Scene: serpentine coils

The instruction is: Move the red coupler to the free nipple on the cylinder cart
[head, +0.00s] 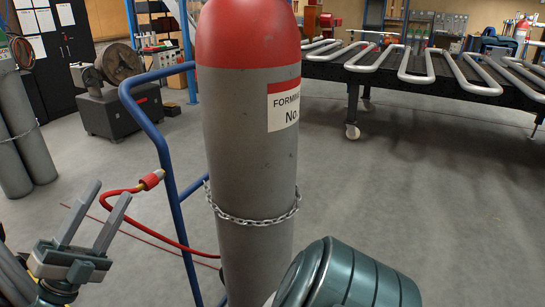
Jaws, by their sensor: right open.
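The red coupler (152,181) has a brass-coloured tip that points up and right, close to a blue post of the cylinder cart (157,143). I cannot tell whether the tip is seated on a nipple there. Its red hose (118,193) leaves to the left, loops down and passes behind the grey cylinder (247,165). I cannot make out a free nipple.
A chain (250,220) wraps the red-topped cylinder. A dark machine (118,105) stands behind the cart, and grey cylinders (18,140) stand at the far left. A wheeled table with serpentine coils (405,65) is at the back right. The floor between is clear.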

